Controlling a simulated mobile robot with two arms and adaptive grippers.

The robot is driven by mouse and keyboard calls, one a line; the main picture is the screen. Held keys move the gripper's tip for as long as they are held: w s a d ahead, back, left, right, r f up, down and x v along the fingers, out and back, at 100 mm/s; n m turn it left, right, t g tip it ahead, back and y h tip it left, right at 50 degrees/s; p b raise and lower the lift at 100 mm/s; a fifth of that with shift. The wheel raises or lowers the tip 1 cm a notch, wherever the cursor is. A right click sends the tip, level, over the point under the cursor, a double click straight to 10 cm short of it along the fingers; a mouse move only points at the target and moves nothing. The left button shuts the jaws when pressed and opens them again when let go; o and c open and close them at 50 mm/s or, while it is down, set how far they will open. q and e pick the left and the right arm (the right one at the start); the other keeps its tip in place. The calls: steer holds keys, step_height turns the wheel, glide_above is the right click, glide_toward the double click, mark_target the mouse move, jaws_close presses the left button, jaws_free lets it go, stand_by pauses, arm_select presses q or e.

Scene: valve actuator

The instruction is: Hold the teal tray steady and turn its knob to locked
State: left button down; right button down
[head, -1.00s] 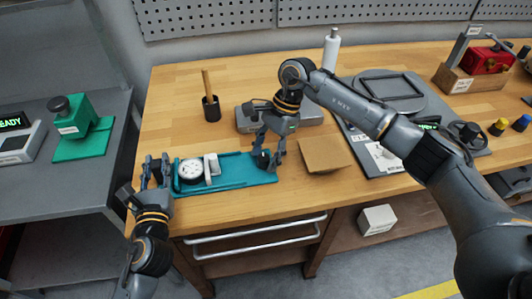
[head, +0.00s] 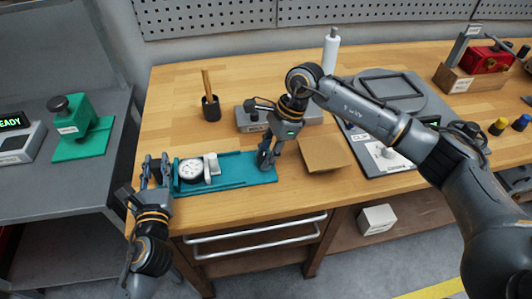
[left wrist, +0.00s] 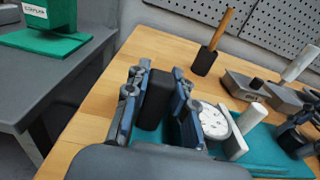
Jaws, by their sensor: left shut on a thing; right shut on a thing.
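The teal tray (head: 236,172) lies flat on the wooden bench near its front edge. It carries a round white dial gauge (head: 190,170) and an upright pale block (head: 211,167). My left gripper (head: 158,168) is at the tray's left end, shut on a black upright handle (left wrist: 156,98), which shows between its fingers in the left wrist view. My right gripper (head: 265,160) points down at the tray's right end, shut on the dark knob there. The fingers hide the knob, so its setting cannot be read.
A brown pad (head: 325,155) lies right of the tray. A dark cup with a wooden-handled tool (head: 210,105) and a grey block (head: 250,117) stand behind. A grey panel with a frame (head: 385,100) is further right. A green device (head: 80,130) stands on the left bench.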

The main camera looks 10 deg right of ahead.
arm_select(q)
steer(key=shift+f, duration=0.1)
arm_select(e)
steer(key=m+t, duration=0.1)
steer(key=m, duration=0.3)
steer(key=m+t, duration=0.1)
steer(key=m, duration=0.1)
steer(key=shift+s+t, duration=0.25)
steer(key=shift+t, duration=0.05)
steer(key=m+t+h, duration=0.1)
steer(key=m, duration=0.2)
steer(key=m+t+h, duration=0.1)
steer(key=m, duration=0.3)
steer(key=shift+s+a, duration=0.15)
steer(key=shift+a, duration=0.05)
steer(key=c, duration=1)
jaws_free()
steer(key=v, duration=1.2)
steer(key=shift+a, duration=0.1)
